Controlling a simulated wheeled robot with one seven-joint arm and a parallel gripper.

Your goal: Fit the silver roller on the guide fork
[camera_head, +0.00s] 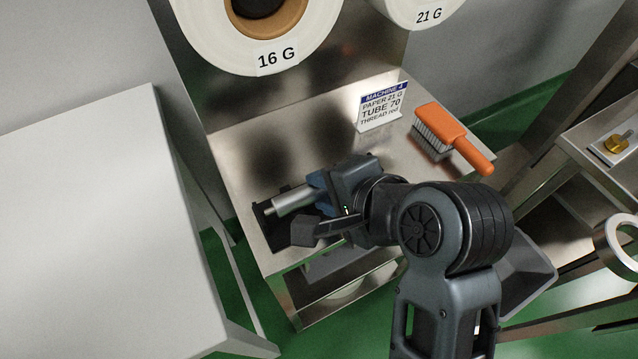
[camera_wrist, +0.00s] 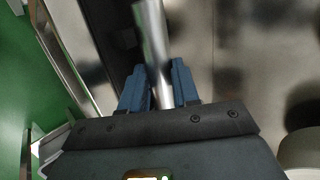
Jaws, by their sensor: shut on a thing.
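The silver roller (camera_head: 292,199) is a plain metal cylinder in my gripper (camera_head: 325,190), above the front left of the metal shelf. A black bracket (camera_head: 264,214), which may be the guide fork, shows at the roller's left end. Whether the roller touches it or sits apart from it, I cannot tell. My gripper and arm hide part of that area.
An orange brush (camera_head: 452,135) and a sign card (camera_head: 383,106) stand on the metal shelf (camera_head: 240,150) behind my arm. A paper roll marked 16 G (camera_head: 310,45) hangs above. A white table (camera_head: 90,230) is at left, separated by a gap over green floor.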

